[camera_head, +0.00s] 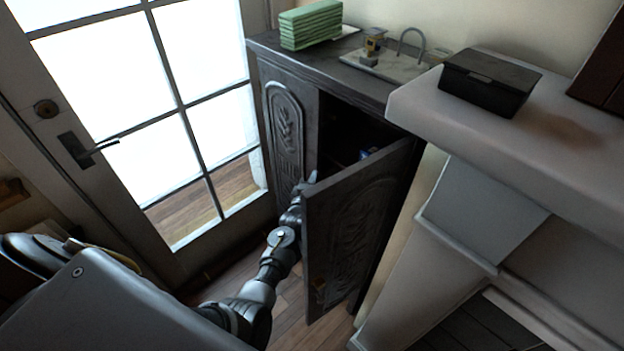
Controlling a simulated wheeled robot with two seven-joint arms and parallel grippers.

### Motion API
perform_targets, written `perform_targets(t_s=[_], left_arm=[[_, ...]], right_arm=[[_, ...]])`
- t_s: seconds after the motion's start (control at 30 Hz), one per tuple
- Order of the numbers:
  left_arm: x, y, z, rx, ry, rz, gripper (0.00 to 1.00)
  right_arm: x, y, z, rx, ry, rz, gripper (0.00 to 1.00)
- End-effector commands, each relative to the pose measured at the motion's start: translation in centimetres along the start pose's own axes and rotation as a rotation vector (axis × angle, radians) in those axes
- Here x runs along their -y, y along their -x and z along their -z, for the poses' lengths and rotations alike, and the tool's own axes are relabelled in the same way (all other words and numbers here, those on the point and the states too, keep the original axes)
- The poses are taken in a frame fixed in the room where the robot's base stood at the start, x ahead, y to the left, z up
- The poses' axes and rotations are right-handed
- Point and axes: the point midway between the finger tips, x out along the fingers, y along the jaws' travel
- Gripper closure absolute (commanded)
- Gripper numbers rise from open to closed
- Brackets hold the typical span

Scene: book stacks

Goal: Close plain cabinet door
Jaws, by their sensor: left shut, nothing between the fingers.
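A dark cabinet (333,85) stands in the corner beside the glazed door. Its left door (288,130), with a carved panel, is closed. Its right door (352,230), also carved, stands open and swung out towards me, with a small brass-coloured handle low on it. The opening behind it is dark, with a small blue item (368,152) inside. My left gripper (311,178) is shut and empty at the upper free edge of the open door, partly hidden behind it. I cannot tell whether it touches the door. My right gripper is not in view.
A green stack of books (310,25) and a tray with a tap-like piece (385,60) sit on the cabinet top. A pale mantel (540,110) with a black box (489,82) juts out at the right. The glazed door (110,150) with its handle is at the left.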

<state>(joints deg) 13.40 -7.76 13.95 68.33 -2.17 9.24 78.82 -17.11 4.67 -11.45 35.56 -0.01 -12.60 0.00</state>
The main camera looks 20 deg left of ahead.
Motion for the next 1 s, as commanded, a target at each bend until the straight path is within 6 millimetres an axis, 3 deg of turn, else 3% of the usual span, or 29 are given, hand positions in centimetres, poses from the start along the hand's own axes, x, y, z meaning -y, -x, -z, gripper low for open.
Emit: perform_targets(t_s=[0.03, 0.17, 0.27, 0.5, 0.7, 1.0], left_arm=[[-1.2, -0.6, -1.1, 0.021, 0.007, -0.021, 1.00], [-1.5, 0.0, -1.0, 0.020, 0.008, -0.021, 1.00], [-1.7, 1.4, -0.9, 0.018, 0.008, -0.019, 1.00], [-1.3, 6.8, 0.2, 0.001, 0.007, -0.011, 1.00], [-0.9, 10.1, 0.4, -0.003, 0.005, -0.010, 1.00], [-0.6, 11.7, 0.5, -0.003, 0.004, -0.011, 1.00]], right_arm=[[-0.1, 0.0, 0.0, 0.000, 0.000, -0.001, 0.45], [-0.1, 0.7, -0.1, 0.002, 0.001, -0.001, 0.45], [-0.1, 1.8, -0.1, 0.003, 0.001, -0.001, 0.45], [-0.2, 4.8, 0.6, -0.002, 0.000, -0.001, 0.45], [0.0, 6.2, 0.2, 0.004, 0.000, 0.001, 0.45], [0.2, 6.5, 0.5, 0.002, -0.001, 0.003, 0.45]])
